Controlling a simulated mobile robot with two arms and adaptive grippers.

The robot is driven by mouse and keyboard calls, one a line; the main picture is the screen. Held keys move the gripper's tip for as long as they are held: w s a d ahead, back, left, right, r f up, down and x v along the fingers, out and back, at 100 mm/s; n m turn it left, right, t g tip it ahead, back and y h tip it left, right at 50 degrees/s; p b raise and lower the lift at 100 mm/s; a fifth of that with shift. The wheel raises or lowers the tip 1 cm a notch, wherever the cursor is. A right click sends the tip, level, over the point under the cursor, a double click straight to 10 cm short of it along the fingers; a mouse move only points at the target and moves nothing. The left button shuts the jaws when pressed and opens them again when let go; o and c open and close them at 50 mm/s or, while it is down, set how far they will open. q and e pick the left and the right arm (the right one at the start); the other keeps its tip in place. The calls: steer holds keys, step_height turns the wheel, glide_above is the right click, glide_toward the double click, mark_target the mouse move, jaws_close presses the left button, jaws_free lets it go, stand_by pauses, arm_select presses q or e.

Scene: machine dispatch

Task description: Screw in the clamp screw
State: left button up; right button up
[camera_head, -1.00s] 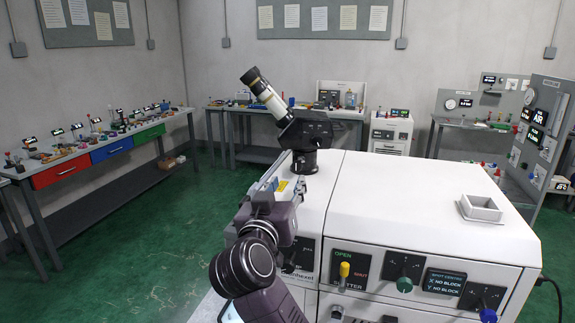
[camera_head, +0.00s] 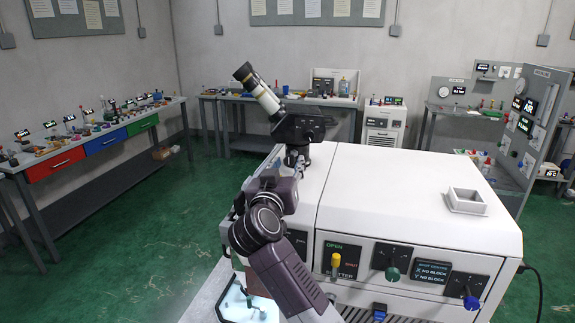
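A white and black eyepiece tube (camera_head: 258,92) tilts up to the left from a black head (camera_head: 305,127). The head stands on a short dark collar (camera_head: 297,157) on top of the white machine (camera_head: 405,185). My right gripper (camera_head: 288,168) is at the machine's left top edge, just in front of the collar. Its fingers point away toward the collar. They are small and partly hidden by its own body, so I cannot tell their opening or whether they touch anything. The clamp screw cannot be made out. My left gripper is out of view.
A square white block with a recess (camera_head: 466,200) sits on the machine's right top. Its front has a yellow shutter lever (camera_head: 336,264), a green knob (camera_head: 392,273) and a blue knob (camera_head: 471,302). Benches line the walls. Green floor (camera_head: 150,230) is free at left.

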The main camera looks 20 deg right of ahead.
jaws_close()
steer(key=shift+m+p, duration=0.4)
steer(key=shift+p, duration=0.15)
steer(key=shift+m, duration=0.3)
steer(key=shift+o, duration=0.6)
jaws_free()
steer(key=v, duration=1.2)
steer(key=shift+f, duration=0.1)
